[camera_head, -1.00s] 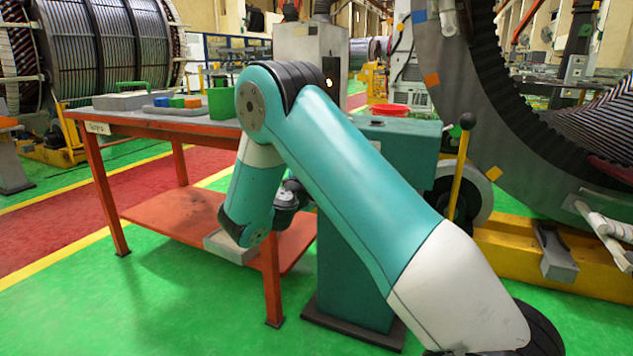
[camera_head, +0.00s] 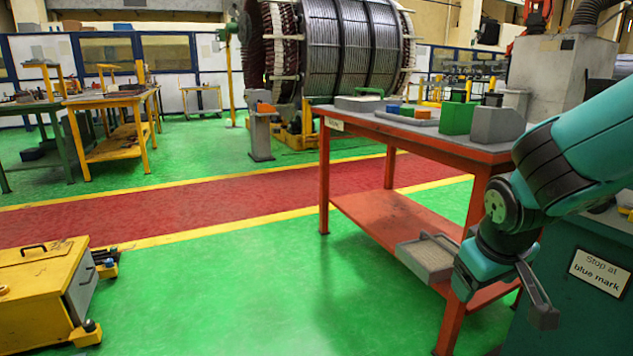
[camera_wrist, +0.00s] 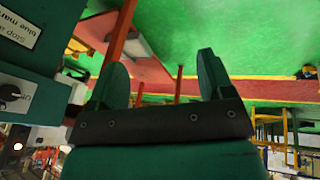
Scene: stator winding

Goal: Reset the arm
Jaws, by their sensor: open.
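My arm (camera_head: 585,140) enters the head view from the right in teal, folded down beside the red table (camera_head: 328,180). My gripper (camera_wrist: 160,78) shows upside down in the wrist view, its two dark green fingers wide apart with nothing between them. In the head view, a dark finger (camera_head: 540,305) hangs low at the right, in front of the teal cabinet (camera_head: 580,290). I see no held object.
A grey box (camera_head: 425,258) sits at the table's lower shelf. Green and grey blocks (camera_head: 458,117) stand on the tabletop. A yellow toolbox (camera_head: 40,295) is at lower left. The green floor between is clear. A large stator (camera_head: 335,45) stands behind.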

